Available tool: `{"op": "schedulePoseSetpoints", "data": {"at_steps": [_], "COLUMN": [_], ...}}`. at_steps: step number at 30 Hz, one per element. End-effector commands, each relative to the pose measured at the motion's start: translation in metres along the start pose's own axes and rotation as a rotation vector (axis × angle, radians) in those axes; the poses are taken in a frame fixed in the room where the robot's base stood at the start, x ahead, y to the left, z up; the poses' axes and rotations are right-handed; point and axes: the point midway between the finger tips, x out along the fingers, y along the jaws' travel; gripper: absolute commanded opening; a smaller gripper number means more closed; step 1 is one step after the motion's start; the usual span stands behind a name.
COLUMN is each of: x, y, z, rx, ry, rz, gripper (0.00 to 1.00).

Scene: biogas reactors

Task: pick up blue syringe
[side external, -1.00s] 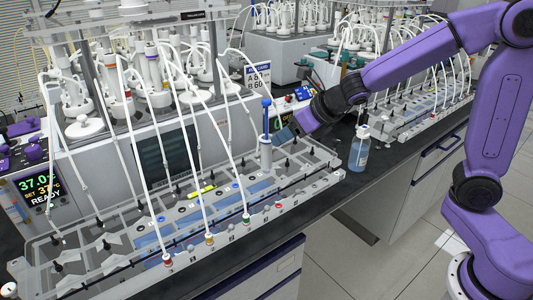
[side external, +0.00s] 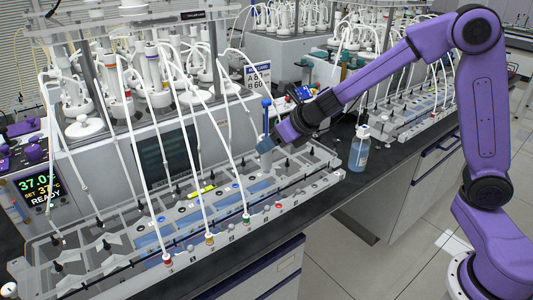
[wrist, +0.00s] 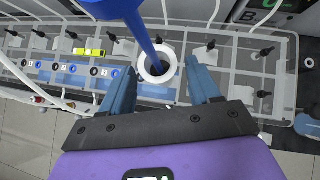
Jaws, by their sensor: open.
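The blue syringe (side external: 266,115) stands upright in a white round holder on the near rack, its blue top end rising above it. In the wrist view its blue shaft (wrist: 138,32) comes down from the top edge into the white ring (wrist: 172,52) of the holder. My gripper (side external: 268,142) is at the holder, just below the syringe's blue top. In the wrist view my gripper (wrist: 161,68) is open, with one blue finger on either side of the white ring. Whether the fingers touch it cannot be told.
The clear rack (side external: 110,262) runs along the bench front, with white tubes arching down to it. A bottle of blue liquid (side external: 359,150) stands to the right on the black bench. Reactors with glassware (side external: 155,75) stand behind. A sign (side external: 258,76) stands close behind the syringe.

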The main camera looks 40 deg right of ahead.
Motion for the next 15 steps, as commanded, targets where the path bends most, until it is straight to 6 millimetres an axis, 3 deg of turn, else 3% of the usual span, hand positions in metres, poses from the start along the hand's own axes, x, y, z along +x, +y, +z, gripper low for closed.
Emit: {"op": "schedulePoseSetpoints", "data": {"at_steps": [6,15], "x": [0.019,0.024], "y": [0.0,0.0], "z": [0.0,0.0], "rx": [-0.002,-0.001], "ry": [0.001,0.0], "rz": [0.0,0.0], "gripper": [0.62,0.62]}}
